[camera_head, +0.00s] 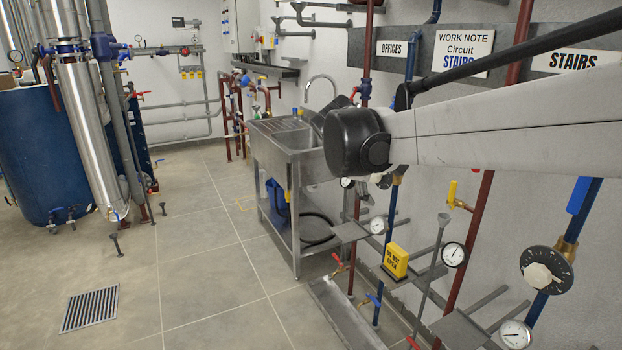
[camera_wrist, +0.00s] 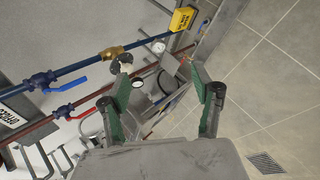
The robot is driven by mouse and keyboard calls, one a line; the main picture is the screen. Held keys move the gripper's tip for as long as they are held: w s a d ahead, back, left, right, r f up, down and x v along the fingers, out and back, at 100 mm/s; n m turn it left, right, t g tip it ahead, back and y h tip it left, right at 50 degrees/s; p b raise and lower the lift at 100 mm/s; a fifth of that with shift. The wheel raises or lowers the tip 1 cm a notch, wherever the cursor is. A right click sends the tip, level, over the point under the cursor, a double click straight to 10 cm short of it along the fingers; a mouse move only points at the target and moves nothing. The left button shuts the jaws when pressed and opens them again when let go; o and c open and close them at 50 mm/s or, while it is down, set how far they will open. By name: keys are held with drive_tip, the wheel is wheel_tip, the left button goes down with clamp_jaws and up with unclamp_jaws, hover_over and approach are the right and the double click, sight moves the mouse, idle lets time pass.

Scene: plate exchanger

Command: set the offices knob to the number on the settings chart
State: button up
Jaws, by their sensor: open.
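The offices knob (camera_wrist: 122,64) is small, dark and pale, beside a brass fitting on a blue pipe in the wrist view. A tilted OFFICES label (camera_wrist: 12,108) is at that view's left edge. My gripper (camera_wrist: 158,88) is open and empty, its two green-padded fingers apart. The knob shows above the left finger, apart from it. In the head view my arm covers the place below the OFFICES sign (camera_head: 392,48), so I cannot see the knob there. A black numbered-looking dial (camera_head: 546,270) is on the STAIRS pipe at right. I cannot identify a settings chart.
A work note (camera_head: 463,53) reads "Circuit STAIRS". A steel sink (camera_head: 288,135) stands behind. The floor at left has a drain grate (camera_head: 90,309) and free room.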

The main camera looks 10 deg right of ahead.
drive_tip(key=w+d+f+n+h+b, duration=0.1)
drive_tip(key=w+d+f+n+h, duration=0.15)
drive_tip(key=w, duration=0.65)
drive_tip(key=w+d+f+n+h+b, duration=0.2)
drive_tip(key=w+n+h, duration=0.1)
drive_tip(key=w, duration=0.7)
drive_tip(key=n+g+h+b, duration=0.2)
drive_tip(key=n+h, duration=0.3)
approach(375, 177)
drive_tip(key=b+x, duration=0.1)
drive_tip(key=x, duration=0.3)
drive_tip(key=w+x, duration=0.1)
drive_tip(key=x, duration=0.2)
drive_tip(key=w+f+b+x, duration=0.1)
drive_tip(key=x, duration=0.3)
drive_tip(key=shift+w+b, duration=0.15)
drive_tip(key=shift+b, duration=0.15)
drive_tip(key=c, duration=1.2)
